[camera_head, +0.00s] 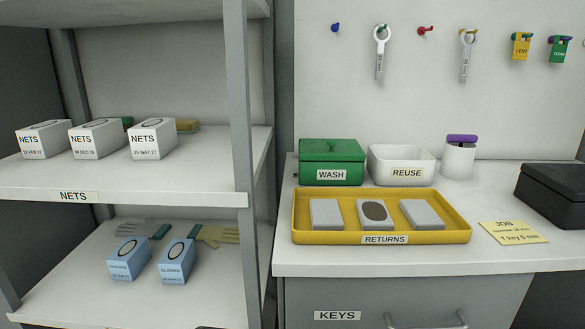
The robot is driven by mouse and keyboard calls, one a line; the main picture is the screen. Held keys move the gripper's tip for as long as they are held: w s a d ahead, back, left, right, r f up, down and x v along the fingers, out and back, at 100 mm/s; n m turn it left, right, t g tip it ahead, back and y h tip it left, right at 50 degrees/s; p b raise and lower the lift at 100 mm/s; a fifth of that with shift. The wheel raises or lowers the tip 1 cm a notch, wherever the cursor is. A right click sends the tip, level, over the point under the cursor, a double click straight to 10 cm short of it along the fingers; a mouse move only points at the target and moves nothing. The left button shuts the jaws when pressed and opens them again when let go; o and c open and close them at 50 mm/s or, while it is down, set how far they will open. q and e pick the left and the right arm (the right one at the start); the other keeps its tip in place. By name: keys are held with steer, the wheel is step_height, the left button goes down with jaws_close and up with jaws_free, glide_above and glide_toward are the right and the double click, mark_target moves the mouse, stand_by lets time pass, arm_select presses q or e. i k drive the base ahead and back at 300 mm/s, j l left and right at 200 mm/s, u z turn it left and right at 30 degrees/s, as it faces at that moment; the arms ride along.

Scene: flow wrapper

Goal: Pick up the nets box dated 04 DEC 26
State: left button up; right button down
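Three white nets boxes stand in a row on the upper shelf (180,185) at the left, above its NETS label. The middle nets box (96,140) carries a small date that appears to read 04 DEC 26. The left nets box (43,139) has a date too small to read surely, ending in 27. The right nets box (152,139) appears to read 25 MAY 27. Each has a dark oval outline on top. The boxes stand apart with narrow gaps. Neither of my grippers shows in this view.
A grey shelf post (238,110) stands right of the boxes. Blue gloves boxes (175,262) stand on the lower shelf. At right, a counter holds a yellow returns tray (450,238) and a green wash bin (331,162).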

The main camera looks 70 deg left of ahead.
mark_target(96, 140)
steer(key=u, duration=3.5)
